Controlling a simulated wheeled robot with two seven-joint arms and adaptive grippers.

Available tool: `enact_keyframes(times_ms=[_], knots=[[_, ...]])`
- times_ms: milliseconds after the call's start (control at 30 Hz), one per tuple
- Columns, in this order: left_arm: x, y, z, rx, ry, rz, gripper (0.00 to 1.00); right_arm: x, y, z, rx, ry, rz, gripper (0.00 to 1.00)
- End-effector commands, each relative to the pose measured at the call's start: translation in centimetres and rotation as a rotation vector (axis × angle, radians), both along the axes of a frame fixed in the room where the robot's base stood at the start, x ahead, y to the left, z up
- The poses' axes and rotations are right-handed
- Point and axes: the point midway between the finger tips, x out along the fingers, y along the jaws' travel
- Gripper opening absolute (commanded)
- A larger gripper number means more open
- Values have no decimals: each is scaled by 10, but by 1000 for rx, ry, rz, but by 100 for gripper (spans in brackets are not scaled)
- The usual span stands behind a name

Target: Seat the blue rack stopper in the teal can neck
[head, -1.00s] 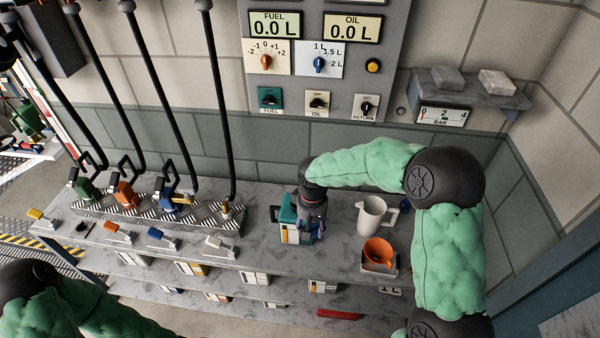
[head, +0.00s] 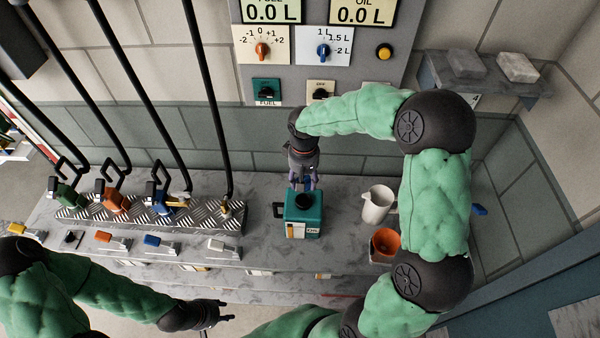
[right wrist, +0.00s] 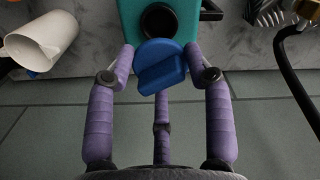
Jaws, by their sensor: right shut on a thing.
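The teal can (head: 304,222) stands upright on the grey bench, with a pale label on its front. Its round black neck (head: 304,201) is open and faces up; the neck also shows in the right wrist view (right wrist: 159,21). My right gripper (head: 306,181) is shut on the blue stopper (right wrist: 160,66), just behind the neck in the head view. The stopper overlaps the neck's near edge in the right wrist view, but does not sit in it. Its height above the can is unclear. My left gripper (head: 226,311) is low in front of the bench, empty, its fingers apart.
A white jug (head: 376,205) and an orange cup (head: 385,243) stand right of the can. Several fuel nozzles sit in a tread-plate holder (head: 150,213) at left, with coloured levers along the front edge. A small blue thing (head: 480,209) lies right of my right arm.

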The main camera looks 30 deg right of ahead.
Motion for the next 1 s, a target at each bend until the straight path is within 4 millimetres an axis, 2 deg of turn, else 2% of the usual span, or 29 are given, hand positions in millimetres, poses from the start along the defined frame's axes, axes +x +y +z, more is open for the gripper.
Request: enact_keyframes(times_ms=[267,467,1000], knots=[[-1,0,-1,0,1,0,40,0,0,0,0,-1,1,20],[0,0,-6,0,1,0,40,0,0,-8,0,0,0,20],[-1,0,-37,0,1,0,40,0,0,-51,0,0,1,20]])
